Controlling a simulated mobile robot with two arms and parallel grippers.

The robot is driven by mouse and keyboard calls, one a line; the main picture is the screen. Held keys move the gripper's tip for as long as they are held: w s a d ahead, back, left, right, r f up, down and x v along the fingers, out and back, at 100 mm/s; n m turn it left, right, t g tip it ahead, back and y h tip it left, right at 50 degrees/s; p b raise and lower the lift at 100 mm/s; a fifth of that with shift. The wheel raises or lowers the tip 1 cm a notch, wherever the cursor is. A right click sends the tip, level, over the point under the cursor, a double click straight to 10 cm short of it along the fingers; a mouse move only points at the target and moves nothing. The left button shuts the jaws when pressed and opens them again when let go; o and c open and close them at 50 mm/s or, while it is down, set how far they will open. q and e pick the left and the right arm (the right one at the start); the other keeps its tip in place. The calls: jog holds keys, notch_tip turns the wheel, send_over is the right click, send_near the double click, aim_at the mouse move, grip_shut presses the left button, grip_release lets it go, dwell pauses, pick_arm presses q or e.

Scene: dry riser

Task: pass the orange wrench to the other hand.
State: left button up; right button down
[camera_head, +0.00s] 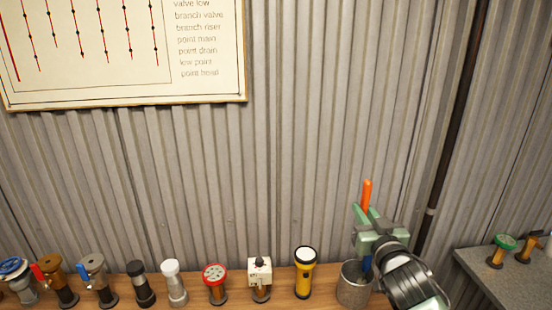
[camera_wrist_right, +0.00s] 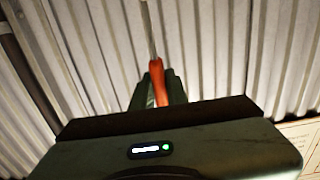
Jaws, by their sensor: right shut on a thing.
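The orange wrench (camera_head: 367,190) shows as an orange upright piece above my right gripper (camera_head: 368,217), at the right of the head view. The gripper is shut on it, over the metal cup (camera_head: 351,291). In the right wrist view the orange part (camera_wrist_right: 157,80) sits between the fingers (camera_wrist_right: 157,90), with a thin grey shaft running up from it. The gripper hides part of the wrench in the head view. My left gripper is not in view.
A blue-handled item (camera_head: 367,263) shows at the cup. A yellow flashlight (camera_head: 305,272), a white-boxed valve (camera_head: 260,278), a red-wheeled valve (camera_head: 215,284) and several other fittings line the wooden shelf. A grey counter (camera_head: 500,285) with fittings is at right. Corrugated wall stands behind.

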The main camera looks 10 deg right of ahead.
jog(key=s+a+f, duration=0.3)
jog(key=s+a, duration=0.3)
jog(key=s, duration=0.3)
jog(key=s+a+f+y, duration=0.1)
jog(key=s+a+f, duration=0.2)
jog(key=s, duration=0.7)
jog(key=a, duration=0.2)
jog(key=shift+a+n, duration=0.3)
jog(key=shift+a, duration=0.05)
jog(key=shift+r, duration=0.1)
